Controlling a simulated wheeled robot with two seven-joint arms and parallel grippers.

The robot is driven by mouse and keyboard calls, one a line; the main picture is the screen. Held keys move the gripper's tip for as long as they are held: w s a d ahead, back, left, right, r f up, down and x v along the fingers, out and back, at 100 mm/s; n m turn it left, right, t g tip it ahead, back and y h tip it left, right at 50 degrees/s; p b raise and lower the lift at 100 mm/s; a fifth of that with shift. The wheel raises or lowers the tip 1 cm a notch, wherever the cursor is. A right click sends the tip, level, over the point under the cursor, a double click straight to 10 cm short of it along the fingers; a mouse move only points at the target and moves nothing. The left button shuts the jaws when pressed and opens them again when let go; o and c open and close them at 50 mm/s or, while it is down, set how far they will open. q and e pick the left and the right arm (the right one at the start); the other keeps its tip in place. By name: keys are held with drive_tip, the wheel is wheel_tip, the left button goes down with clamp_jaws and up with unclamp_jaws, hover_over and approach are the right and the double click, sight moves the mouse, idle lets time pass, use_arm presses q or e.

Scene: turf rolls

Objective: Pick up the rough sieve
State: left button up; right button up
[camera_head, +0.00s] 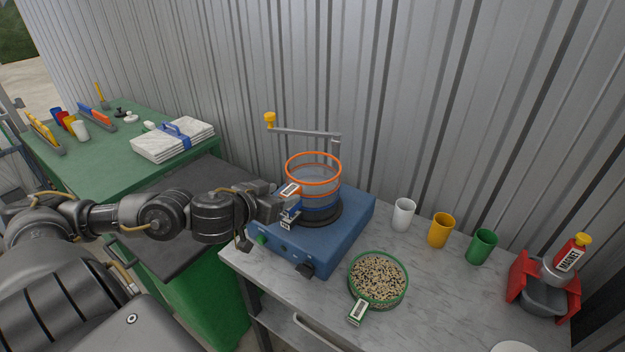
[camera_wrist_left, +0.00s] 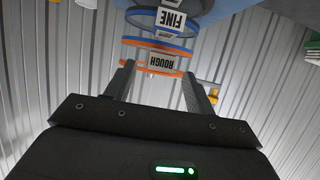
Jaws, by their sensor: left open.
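The rough sieve (camera_head: 314,161) has an orange rim and clear wall. It sits on top of the stack on the blue shaker (camera_head: 345,240), above the blue-rimmed fine sieve (camera_head: 322,207). In the wrist view, which looks upside down, the rough sieve's ROUGH tag (camera_wrist_left: 163,64) and the fine sieve's FINE tag (camera_wrist_left: 171,19) both show. My left gripper (camera_head: 287,200) is at the front left of the stack. In the wrist view the left gripper (camera_wrist_left: 158,72) is open, with the ROUGH tag between or just beyond its fingertips; contact cannot be told. My right gripper is out of view.
A crank arm (camera_head: 305,132) with a yellow knob stands behind the stack. A green sieve of grain (camera_head: 378,280) lies in front right. White (camera_head: 403,214), yellow (camera_head: 440,230) and green (camera_head: 481,246) cups and a red magnet (camera_head: 570,260) stand right. A corrugated wall is behind.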

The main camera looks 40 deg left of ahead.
sight(287, 192)
use_arm(q)
drive_tip(key=shift+x, duration=1.75)
drive_tip(key=shift+f, duration=0.1)
drive_tip(key=c, duration=1.1)
clamp_jaws()
drive_tip(key=shift+p, duration=0.3)
